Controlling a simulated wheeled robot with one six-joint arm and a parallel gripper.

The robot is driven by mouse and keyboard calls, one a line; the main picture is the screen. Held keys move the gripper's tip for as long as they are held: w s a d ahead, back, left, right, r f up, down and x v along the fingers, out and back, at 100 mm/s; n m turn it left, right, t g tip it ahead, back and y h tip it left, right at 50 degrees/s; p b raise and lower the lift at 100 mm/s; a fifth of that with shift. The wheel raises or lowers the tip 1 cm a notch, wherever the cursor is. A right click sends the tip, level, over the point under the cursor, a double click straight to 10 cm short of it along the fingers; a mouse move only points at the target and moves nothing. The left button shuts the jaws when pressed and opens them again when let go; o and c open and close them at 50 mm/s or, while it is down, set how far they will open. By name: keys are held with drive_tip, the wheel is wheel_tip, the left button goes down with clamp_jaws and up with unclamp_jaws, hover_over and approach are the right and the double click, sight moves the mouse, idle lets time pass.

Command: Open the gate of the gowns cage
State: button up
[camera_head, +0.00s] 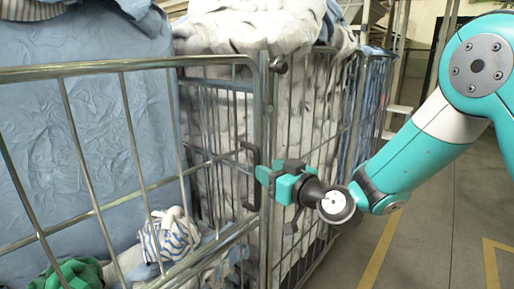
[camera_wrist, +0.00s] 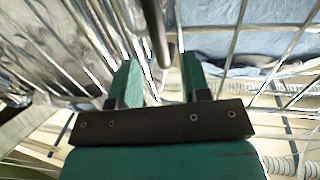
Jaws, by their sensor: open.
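The metal cage gate (camera_head: 122,67) of upright bars fills the left and middle of the head view. A dark vertical handle (camera_head: 250,176) is near its right edge, beside the cage's corner post. My gripper (camera_head: 263,177), with teal fingers, is at the handle from the right. In the wrist view my gripper (camera_wrist: 160,66) is open, with a dark bar, apparently the handle (camera_wrist: 155,28), reaching between the fingertips. I cannot tell whether either finger touches it. The gate appears to stand against the corner post.
Blue wrapped laundry (camera_head: 75,130) and a striped cloth bundle (camera_head: 168,236) are behind the gate bars. White sacks (camera_head: 250,25) bulge above the cage. Another cage with blue cloth stands behind at right. Grey floor with yellow lines (camera_head: 380,250) is clear at right.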

drive_tip(key=p+x, duration=0.2)
drive_tip(key=x, duration=0.3)
drive_tip(key=shift+w+a, duration=0.15)
clamp_jaws()
